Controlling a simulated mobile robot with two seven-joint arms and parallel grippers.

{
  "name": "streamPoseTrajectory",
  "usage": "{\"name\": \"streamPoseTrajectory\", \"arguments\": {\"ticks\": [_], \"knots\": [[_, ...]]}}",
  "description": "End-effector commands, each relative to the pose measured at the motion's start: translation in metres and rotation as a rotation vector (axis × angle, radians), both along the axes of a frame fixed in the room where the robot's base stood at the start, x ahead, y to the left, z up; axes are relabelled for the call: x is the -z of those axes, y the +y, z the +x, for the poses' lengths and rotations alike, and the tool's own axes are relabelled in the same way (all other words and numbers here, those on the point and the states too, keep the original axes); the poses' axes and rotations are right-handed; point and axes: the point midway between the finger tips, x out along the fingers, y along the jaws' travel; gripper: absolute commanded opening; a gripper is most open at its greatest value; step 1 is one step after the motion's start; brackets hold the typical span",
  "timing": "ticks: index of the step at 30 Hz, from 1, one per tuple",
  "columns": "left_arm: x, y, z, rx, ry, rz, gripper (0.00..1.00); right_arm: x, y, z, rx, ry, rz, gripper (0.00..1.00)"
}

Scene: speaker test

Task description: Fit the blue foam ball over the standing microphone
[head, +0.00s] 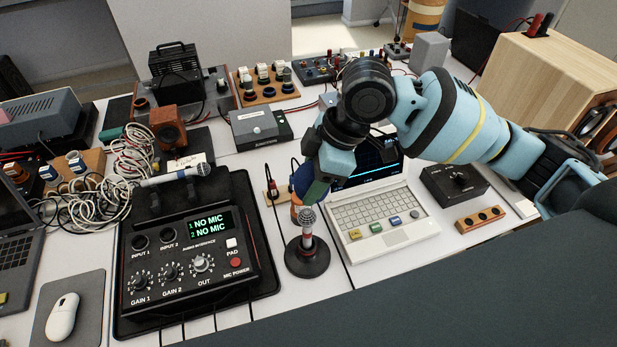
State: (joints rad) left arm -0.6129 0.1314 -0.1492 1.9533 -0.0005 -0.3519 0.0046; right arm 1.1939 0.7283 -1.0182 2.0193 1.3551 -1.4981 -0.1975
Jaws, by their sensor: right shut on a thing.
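The standing microphone (307,232) is upright on a round black base, right of the audio interface. Its silver mesh head is bare. My right gripper (309,190) comes in from the right and reaches down just above and behind the microphone head. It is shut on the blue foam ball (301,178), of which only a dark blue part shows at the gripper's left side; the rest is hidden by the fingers. The ball looks close to the mesh head, but I cannot tell whether they touch. My left gripper is not in view.
The audio interface (186,262), reading "NO MIC" twice, stands left on a black tray. A second microphone (176,176) lies behind it near tangled white cables (95,190). A white laptop (383,217) sits close on the right. Thin cables run beside the microphone base.

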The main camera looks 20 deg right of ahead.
Motion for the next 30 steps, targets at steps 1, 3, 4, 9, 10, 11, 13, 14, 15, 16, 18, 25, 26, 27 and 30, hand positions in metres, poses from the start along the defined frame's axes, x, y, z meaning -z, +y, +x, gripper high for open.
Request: {"name": "streamPoseTrajectory", "arguments": {"ticks": [1,3,4,9,10,11,13,14,15,16,18,25,26,27,30], "knots": [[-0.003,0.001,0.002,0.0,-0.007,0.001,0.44,-0.004,0.004,0.0,-0.046,-0.002,0.0,0.33],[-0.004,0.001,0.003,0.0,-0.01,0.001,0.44,-0.004,0.007,-0.001,-0.101,-0.002,-0.001,0.33],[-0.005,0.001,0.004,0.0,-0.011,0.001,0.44,-0.005,0.008,-0.001,-0.118,-0.001,-0.002,0.33],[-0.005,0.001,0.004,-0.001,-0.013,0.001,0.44,-0.004,0.011,-0.001,-0.162,0.0,-0.002,0.33],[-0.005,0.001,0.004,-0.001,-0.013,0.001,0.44,-0.004,0.011,-0.001,-0.164,0.0,-0.001,0.33],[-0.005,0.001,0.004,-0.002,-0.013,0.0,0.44,-0.004,0.011,-0.001,-0.164,0.0,-0.002,0.33],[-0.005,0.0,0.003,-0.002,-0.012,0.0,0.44,-0.003,0.011,-0.001,-0.163,0.001,-0.002,0.33],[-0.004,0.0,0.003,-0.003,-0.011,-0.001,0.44,-0.003,0.011,-0.001,-0.163,0.001,-0.002,0.33],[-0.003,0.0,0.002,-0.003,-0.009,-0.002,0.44,-0.002,0.011,-0.001,-0.163,0.002,-0.002,0.33],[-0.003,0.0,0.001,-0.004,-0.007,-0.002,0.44,-0.001,0.01,-0.001,-0.162,0.002,-0.002,0.33],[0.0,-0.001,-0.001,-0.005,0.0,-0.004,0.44,0.003,0.01,-0.001,-0.163,0.003,-0.003,0.33],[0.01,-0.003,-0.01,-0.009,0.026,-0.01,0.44,0.017,0.01,-0.001,-0.161,0.006,-0.003,0.33],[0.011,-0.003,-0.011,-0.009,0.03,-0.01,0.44,0.018,0.01,-0.002,-0.161,0.005,-0.003,0.33],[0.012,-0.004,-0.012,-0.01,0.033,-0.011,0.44,0.02,0.01,-0.002,-0.161,0.005,-0.003,0.33],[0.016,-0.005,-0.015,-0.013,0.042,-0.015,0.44,0.026,0.01,-0.002,-0.161,0.005,-0.003,0.33]]}}
